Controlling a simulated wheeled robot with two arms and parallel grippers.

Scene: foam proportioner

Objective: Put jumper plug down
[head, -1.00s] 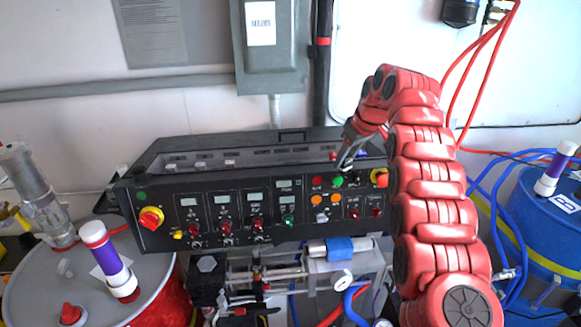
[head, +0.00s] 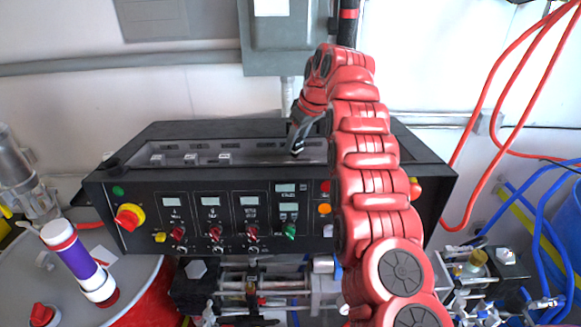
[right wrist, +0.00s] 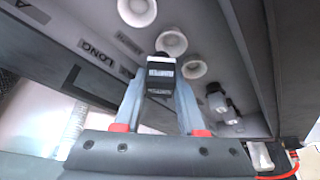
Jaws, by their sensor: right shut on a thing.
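My right gripper (head: 296,152) is over the recessed top of the black console. In the right wrist view my right gripper (right wrist: 160,85) is shut on the jumper plug (right wrist: 160,72), a small black block with a whitish label, held between the two grey fingertips. The plug lies in front of a panel with white round sockets (right wrist: 172,42); I cannot tell whether it touches one. In the head view the plug cannot be made out at the fingertips. My left gripper is not in view.
Pale plugs (head: 190,159) stand in the left part of the console recess. The console front (head: 150,205) carries knobs, displays and lights. A drum with a purple-and-white tube (head: 80,262) stands at left. Red hoses (head: 490,120) hang at right.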

